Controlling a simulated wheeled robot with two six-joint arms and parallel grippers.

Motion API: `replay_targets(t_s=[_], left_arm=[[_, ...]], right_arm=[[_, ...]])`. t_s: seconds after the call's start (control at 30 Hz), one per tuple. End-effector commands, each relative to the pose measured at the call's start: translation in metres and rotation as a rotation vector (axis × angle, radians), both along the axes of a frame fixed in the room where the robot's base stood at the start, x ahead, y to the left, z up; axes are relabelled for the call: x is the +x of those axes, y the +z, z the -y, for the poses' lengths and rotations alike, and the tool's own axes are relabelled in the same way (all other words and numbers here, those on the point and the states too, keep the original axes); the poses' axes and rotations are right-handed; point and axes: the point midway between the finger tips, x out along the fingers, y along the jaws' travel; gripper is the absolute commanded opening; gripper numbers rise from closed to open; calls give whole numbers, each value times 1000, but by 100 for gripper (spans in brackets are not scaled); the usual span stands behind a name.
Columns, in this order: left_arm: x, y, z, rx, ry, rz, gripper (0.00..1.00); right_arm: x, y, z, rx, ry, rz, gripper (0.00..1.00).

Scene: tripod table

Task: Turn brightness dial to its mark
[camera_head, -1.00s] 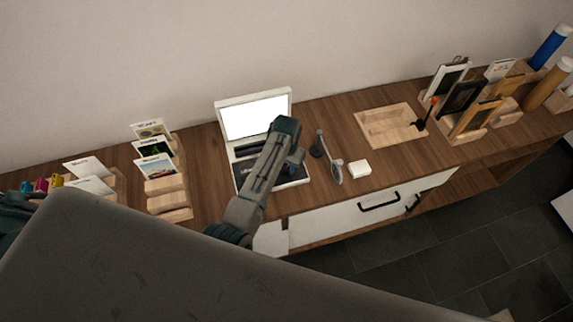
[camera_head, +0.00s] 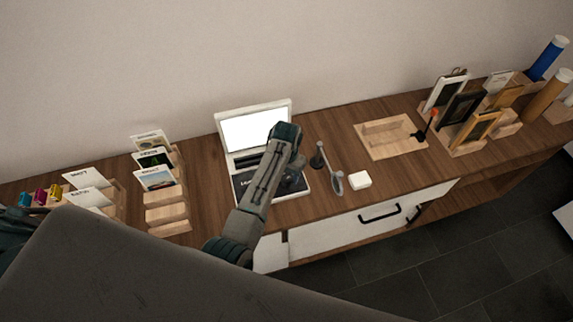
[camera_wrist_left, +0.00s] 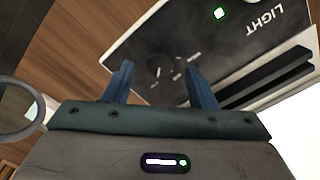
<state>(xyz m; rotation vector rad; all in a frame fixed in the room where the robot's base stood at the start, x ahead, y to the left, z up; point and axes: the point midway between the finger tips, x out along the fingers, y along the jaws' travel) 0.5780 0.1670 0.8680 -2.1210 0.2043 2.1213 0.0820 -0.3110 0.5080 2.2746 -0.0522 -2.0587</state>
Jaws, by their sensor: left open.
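The brightness device is a white box (camera_head: 224,180) with a lit white screen (camera_head: 254,126) and a dark panel. Contact is not visible. In the head view my left arm hides part of the panel. My right gripper is not in view.
A small stand (camera_head: 319,158) with a ring and a white block (camera_head: 360,180) are right of the device. Card racks (camera_head: 166,213) stand to the left. A wooden tray (camera_head: 375,150) and framed pictures (camera_head: 460,110) are farther right. A drawer handle (camera_head: 380,213) protrudes at the front.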

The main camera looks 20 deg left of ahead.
Motion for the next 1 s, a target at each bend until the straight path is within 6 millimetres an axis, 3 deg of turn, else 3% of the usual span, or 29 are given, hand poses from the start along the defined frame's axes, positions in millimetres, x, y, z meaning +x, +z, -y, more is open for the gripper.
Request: replay_targets(t_s=[0.2,0.43,1.0], left_arm=[[1,43,0,0,0,5,51],[1,78,0,-1,0,4,51],[0,86,0,0,0,1,51]], right_arm=[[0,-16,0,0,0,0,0],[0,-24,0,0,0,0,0],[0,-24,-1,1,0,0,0]])
